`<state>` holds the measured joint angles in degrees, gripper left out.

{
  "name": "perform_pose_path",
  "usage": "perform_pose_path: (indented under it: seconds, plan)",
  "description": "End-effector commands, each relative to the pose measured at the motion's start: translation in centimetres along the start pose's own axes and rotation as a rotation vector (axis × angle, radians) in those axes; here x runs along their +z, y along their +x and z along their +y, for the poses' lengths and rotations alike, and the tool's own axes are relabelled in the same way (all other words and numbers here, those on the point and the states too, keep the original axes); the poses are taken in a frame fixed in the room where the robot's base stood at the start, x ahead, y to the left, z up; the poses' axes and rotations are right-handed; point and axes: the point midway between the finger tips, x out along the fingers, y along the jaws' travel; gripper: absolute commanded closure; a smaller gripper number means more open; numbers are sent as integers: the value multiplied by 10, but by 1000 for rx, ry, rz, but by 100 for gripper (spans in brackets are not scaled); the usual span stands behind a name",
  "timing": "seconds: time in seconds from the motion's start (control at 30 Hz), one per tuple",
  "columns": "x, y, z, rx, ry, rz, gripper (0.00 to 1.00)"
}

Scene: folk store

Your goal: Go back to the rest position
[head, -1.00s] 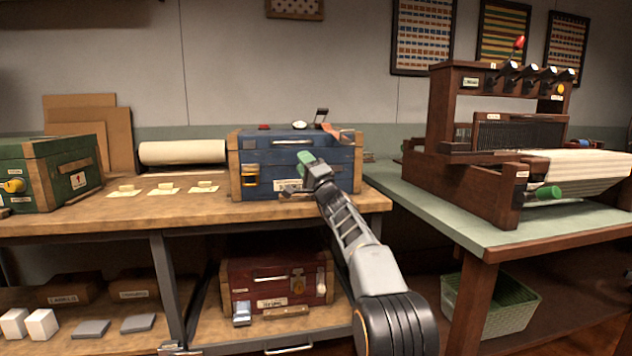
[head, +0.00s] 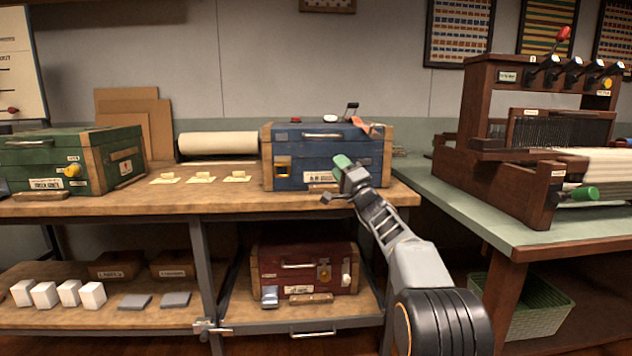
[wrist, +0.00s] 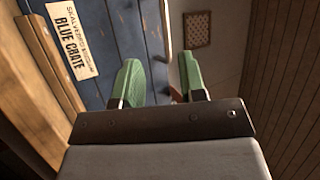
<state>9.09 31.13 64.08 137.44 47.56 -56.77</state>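My gripper (wrist: 160,82) has two green fingertips, spread apart with nothing between them in the wrist view. In the head view my gripper (head: 343,163) is in front of the right part of the blue crate (head: 285,172), and I cannot tell if it touches. The blue crate has wooden corners, a top handle and a label, and it stands on the wooden bench (head: 232,206). In the wrist view the crate's label (wrist: 70,40) reads "BLUE CRATE" and lies left of the fingers.
A green crate (head: 45,160) stands at the bench's left. A red crate (head: 280,265) sits on the lower shelf. A loom (head: 480,125) stands on the green-topped table (head: 480,215) at right. A green basket (head: 540,310) is beneath it. White blocks (head: 68,292) rest on the lower left shelf.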

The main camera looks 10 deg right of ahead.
Motion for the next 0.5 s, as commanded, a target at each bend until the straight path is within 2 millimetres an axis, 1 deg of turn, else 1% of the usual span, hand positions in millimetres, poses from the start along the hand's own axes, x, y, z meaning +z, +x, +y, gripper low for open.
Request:
perform_pose_path:
  seconds: [0.03,0.07,0.13,0.23,0.3,0.37,0.4,0.47,0.5]
  plan:
    - [6,9,-25,19,-11,-38,62]
    - [12,12,-34,39,-19,-68,62]
    - [29,16,-60,98,-40,-152,62]
    - [58,14,-98,213,-77,-297,62]
    - [79,5,-121,304,-105,-400,62]
    - [95,-7,-140,386,-131,-485,62]
    - [104,-16,-151,442,-149,-540,62]
    - [117,-33,-169,527,-179,-619,62]
    - [124,-45,-180,586,-199,-669,62]
